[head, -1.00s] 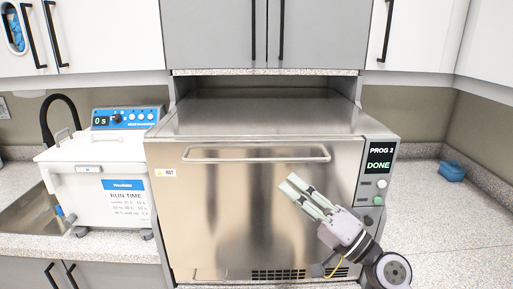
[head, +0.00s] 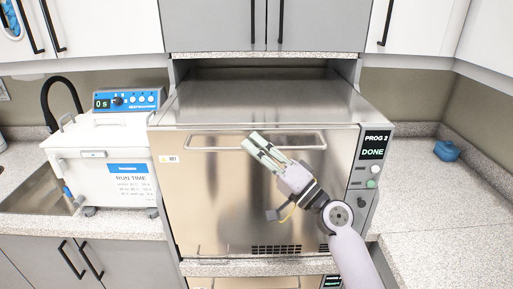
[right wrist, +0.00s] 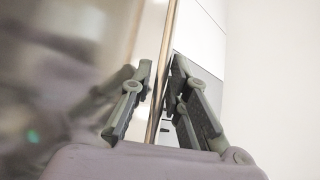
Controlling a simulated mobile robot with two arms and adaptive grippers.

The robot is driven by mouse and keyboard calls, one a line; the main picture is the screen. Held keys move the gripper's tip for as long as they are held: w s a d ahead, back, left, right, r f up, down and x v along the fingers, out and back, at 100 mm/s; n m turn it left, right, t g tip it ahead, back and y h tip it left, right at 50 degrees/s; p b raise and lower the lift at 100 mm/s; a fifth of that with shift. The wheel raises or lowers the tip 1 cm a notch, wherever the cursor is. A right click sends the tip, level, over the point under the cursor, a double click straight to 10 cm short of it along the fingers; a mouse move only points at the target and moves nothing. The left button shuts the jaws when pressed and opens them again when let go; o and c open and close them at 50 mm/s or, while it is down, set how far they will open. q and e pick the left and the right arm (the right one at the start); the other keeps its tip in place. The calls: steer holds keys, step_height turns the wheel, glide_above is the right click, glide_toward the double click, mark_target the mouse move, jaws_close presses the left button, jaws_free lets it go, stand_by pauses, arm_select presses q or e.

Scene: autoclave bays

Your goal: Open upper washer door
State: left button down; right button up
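The upper washer is a steel box with a closed front door (head: 215,195). A long horizontal bar handle (head: 303,147) runs near the door's top edge. My right gripper (head: 254,146) is at the middle of this handle, its arm coming from the lower right. In the right wrist view, the handle bar (right wrist: 164,75) passes between the two separated fingers of my right gripper (right wrist: 162,68). The fingers stand apart, with gaps beside the bar. The washer's display (head: 373,146) reads "PROG 2 DONE". My left gripper is not in view.
A white bath unit (head: 100,165) with a blue panel stands left of the washer, beside a sink (head: 40,190). A second steel front (head: 245,283) shows below. Grey cabinets (head: 215,25) hang above. The right counter (head: 450,200) is mostly clear except for a small blue object (head: 446,150).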

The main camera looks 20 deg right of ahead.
jaws_close()
stand_by(0.4)
